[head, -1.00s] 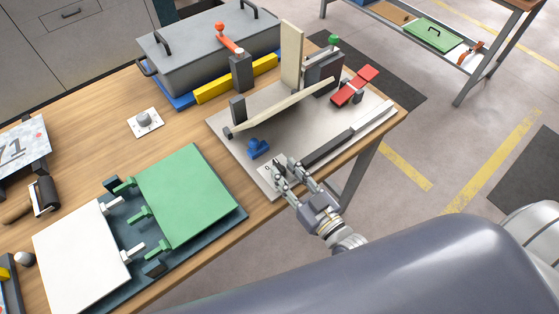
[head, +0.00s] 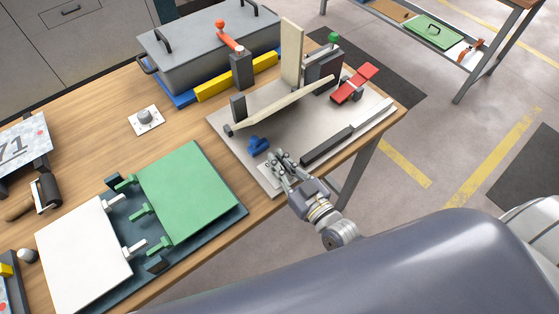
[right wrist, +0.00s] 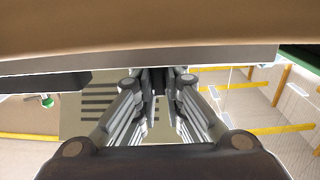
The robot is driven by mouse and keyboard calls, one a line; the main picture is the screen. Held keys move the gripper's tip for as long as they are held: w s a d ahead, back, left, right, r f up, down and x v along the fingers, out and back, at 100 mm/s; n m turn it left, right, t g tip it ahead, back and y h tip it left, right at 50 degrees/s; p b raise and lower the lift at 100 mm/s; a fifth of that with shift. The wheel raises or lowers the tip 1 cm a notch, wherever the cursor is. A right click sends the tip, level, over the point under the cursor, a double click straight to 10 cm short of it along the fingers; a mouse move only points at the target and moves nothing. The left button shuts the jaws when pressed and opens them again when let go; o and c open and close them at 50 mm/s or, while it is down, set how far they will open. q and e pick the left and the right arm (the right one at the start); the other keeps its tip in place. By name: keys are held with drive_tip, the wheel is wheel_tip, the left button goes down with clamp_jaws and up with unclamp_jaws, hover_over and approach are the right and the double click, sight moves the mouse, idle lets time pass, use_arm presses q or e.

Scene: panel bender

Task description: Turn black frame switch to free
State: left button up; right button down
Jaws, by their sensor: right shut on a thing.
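My right gripper (head: 279,163) is at the near corner of the grey base plate, over a small light switch plate (head: 268,180). Its fingers are closed together on the small black switch there and largely hide it, so I cannot read its setting. In the right wrist view the two fingers (right wrist: 157,82) come close together under a plate edge, and the switch itself cannot be made out. My left gripper is not in view.
A dark bar (head: 326,147) lies just right of the gripper, and a blue part (head: 257,145) stands just left. A pale lever (head: 285,107), a red handle (head: 354,84) and a green-knobbed clamp (head: 333,38) stand farther back. A green panel (head: 187,198) lies at left.

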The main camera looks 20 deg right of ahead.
drive_tip(key=shift+n+g+y+b, duration=0.8)
drive_tip(key=shift+n+y+b, duration=0.5)
drive_tip(key=shift+y, duration=0.6)
drive_tip(key=n+g+y+b, duration=0.1)
drive_tip(key=n+y+b, duration=0.1)
drive_tip(key=y+b, duration=0.1)
drive_tip(key=shift+w+g, duration=0.1)
drive_tip(key=shift+g, duration=0.3)
drive_tip(key=shift+n+g+y+b, duration=0.3)
drive_tip(key=shift+n+g+b, duration=0.1)
drive_tip(key=shift+b, duration=0.1)
drive_tip(key=shift+r, duration=0.1)
drive_tip(key=c, duration=1.7)
unclamp_jaws()
